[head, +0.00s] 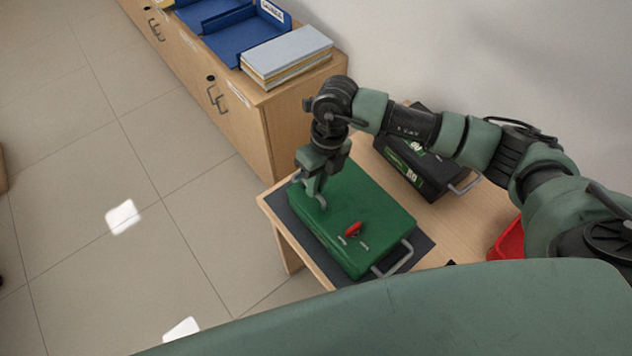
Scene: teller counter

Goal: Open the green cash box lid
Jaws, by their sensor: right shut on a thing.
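The green cash box (368,211) lies on a dark mat (421,245) on the small wooden table. Its lid looks closed and flat. A red latch or knob (353,229) sits on top, and a metal handle (394,262) is on the near side. My right gripper (319,204) points down at the left part of the box and is shut on the lid there. The fingers partly hide the exact place of grip. My left gripper is not in view.
A black box (428,172) with a handle stands behind the green box, close under my right arm. A red container (508,240) is at the right. A wooden cabinet (262,115) bears blue trays (240,38) and stacked folders (287,55).

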